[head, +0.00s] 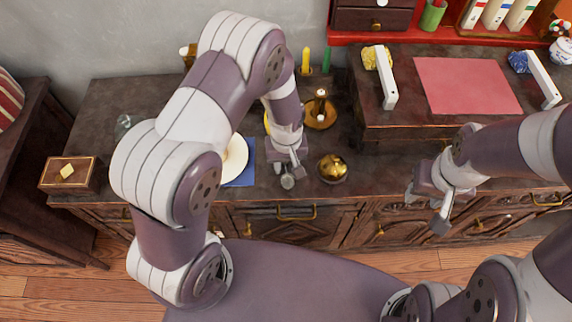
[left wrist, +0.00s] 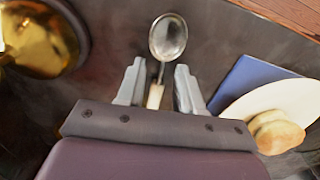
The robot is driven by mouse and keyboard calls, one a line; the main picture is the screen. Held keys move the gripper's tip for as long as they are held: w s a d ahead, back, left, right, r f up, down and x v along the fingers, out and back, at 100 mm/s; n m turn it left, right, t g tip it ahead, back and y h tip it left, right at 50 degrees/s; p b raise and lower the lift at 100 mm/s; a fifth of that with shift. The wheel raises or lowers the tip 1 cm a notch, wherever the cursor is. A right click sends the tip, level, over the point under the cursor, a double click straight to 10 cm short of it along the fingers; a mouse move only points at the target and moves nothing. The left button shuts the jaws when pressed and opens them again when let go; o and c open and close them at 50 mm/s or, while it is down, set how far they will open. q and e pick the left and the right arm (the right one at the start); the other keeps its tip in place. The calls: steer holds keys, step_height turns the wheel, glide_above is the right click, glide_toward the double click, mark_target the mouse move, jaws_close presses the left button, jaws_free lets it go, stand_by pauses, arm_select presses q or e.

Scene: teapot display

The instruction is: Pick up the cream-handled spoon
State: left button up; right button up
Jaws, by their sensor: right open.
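The cream-handled spoon (left wrist: 168,40) lies on the dark cabinet top, its metal bowl pointing away from my left gripper in the left wrist view. In the head view its bowl (head: 287,182) shows near the cabinet's front edge. My left gripper (left wrist: 159,66) is open, with one finger on each side of the cream handle and gaps between. In the head view the left gripper (head: 290,162) is low over the spoon and hides its handle. My right gripper (head: 425,208) is open and empty in front of the cabinet's right part.
A golden round pot (head: 332,168) stands right of the spoon. A pale plate (head: 235,160) and blue cloth (head: 247,172) lie to the left; the wrist view shows bread (left wrist: 277,133) on the plate. A candle holder (head: 320,115) stands behind. A wooden box (head: 69,174) is far left.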

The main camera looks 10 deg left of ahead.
arm_select(q)
jaws_close()
steer(key=shift+r, duration=0.15)
